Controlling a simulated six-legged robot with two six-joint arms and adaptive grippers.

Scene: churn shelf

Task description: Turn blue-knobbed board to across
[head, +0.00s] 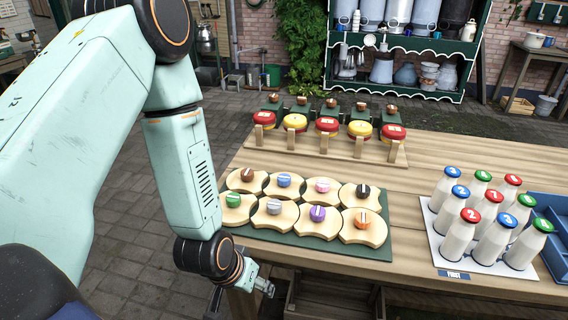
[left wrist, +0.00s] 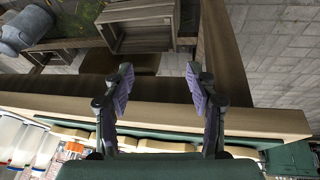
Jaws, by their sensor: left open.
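The blue-knobbed board (head: 284,192) is a pale wooden piece in the back row of a green base (head: 376,248), second from the left. Its blue knob (head: 284,180) has a pale stripe whose direction is too small to read surely. My left gripper (head: 262,288) hangs beyond the front left edge of the table, in front of and apart from the boards. In the left wrist view my left gripper (left wrist: 159,78) is open and empty, with the table edge across the view behind its fingers. The blue-knobbed board cannot be made out there. My right gripper is not in view.
Several similar boards with other knob colours surround it, closely packed; a lavender-knobbed one (head: 274,218) is just in front. Red and yellow round pieces (head: 327,125) stand on a rack behind. Capped milk bottles (head: 463,235) stand right. Bare table (head: 410,215) lies between.

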